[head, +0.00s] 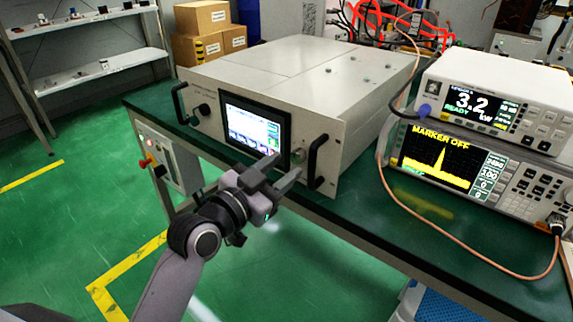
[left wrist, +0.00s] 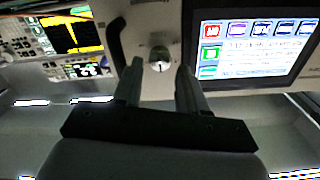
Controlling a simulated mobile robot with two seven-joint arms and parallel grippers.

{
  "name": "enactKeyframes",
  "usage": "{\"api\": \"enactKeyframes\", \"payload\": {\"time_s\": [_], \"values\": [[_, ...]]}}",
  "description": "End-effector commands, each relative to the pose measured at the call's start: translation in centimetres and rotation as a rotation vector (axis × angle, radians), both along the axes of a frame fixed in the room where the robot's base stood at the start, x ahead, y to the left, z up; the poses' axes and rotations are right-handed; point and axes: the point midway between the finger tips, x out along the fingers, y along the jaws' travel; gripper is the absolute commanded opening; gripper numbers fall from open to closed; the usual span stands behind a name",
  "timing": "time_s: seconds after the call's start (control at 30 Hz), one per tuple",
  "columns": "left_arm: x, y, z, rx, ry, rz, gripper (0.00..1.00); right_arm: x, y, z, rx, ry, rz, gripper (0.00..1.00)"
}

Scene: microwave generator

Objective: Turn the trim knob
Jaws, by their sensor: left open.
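The trim knob (left wrist: 160,58) is a small round knob on the generator's light front panel, between the touch screen and a black handle. In the head view the knob (head: 299,155) is small and partly hidden near my fingertips. My left gripper (head: 287,168) is open and empty, in front of the panel's right part. In the left wrist view its two fingers (left wrist: 160,78) point at the knob, one to each side in the picture. I cannot tell whether they touch it. My right gripper is not in view.
The generator (head: 300,65) stands on a green bench (head: 365,215). Its lit screen (head: 253,130) is left of the knob, a black handle (head: 317,160) right of it. Two stacked instruments (head: 480,140) with an orange cable stand at right. A control box (head: 165,158) hangs below the bench edge.

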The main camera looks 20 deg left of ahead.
Motion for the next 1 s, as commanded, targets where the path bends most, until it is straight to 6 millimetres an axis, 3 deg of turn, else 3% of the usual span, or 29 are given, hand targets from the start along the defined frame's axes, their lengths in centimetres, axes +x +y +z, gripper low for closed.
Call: {"api": "enactKeyframes", "payload": {"time_s": [0.2,0.57,0.7,1.0], "values": [[2.1,-0.8,0.0,-0.001,0.0,0.0,0.41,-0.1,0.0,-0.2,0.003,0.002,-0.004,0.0],[2.5,-0.9,-0.1,0.002,0.001,0.001,0.41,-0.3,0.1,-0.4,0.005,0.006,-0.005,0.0],[2.5,-0.9,-0.1,0.001,0.002,0.001,0.0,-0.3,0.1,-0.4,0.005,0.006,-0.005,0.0],[2.5,-0.9,0.0,-0.021,0.011,0.0,0.0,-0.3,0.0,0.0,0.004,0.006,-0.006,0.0]]}}
